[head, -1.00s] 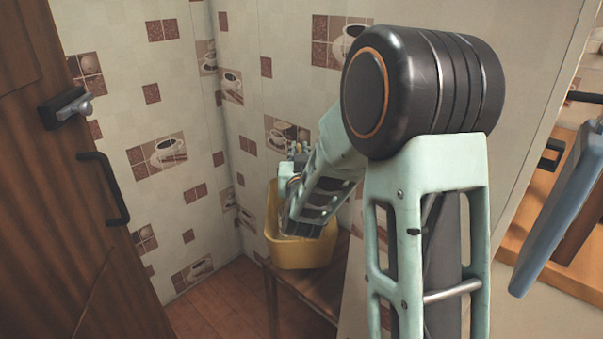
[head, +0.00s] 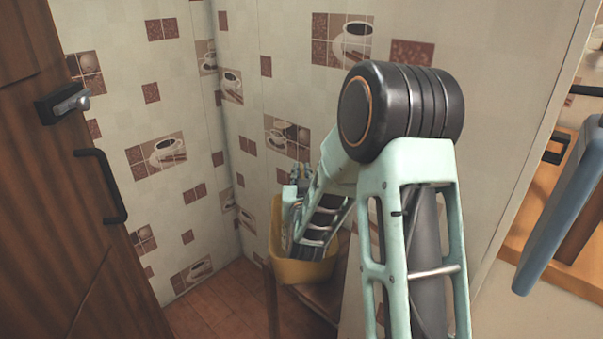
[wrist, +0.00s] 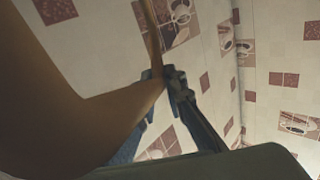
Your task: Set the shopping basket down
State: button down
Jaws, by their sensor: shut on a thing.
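The yellow shopping basket (head: 302,271) hangs or stands in the corner, low over a small wooden table; I cannot tell whether its bottom touches the tabletop. My gripper (head: 299,176) is at the basket's upper part, and my forearm covers much of the basket's front. In the wrist view my gripper (wrist: 172,84) is shut on a thin brownish part of the basket, which looks like its handle. A large brown curved surface of the basket (wrist: 50,95) fills the left of that view.
The wooden table (head: 325,298) is partly hidden by the basket and my arm. Tiled walls (head: 200,110) meet close behind it. A brown wooden door (head: 60,200) with a black handle stands at left. A blue chair-like thing (head: 560,205) is at right. The floor (head: 220,300) left of the table is clear.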

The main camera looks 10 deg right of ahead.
jog(key=shift+r, duration=0.2)
jog(key=shift+f, duration=0.15)
jog(key=c, duration=2)
grip_release()
jog(key=shift+s+a, duration=0.1)
jog(key=v, duration=0.4)
jog(key=p+v, duration=0.1)
jog(key=v, duration=0.4)
jog(key=shift+s+r, duration=0.1)
jog(key=shift+r, duration=0.15)
jog(key=shift+s+p, duration=0.1)
jog(key=shift+p, duration=1.05)
jog(key=s+p, duration=0.1)
jog(key=p, duration=0.2)
jog(key=shift+a, duration=0.1)
jog(key=s+p, duration=0.1)
jog(key=p, duration=0.1)
jog(key=shift+s+a+f+p, duration=0.15)
jog(key=shift+s+p, duration=0.05)
jog(key=shift+p, duration=0.1)
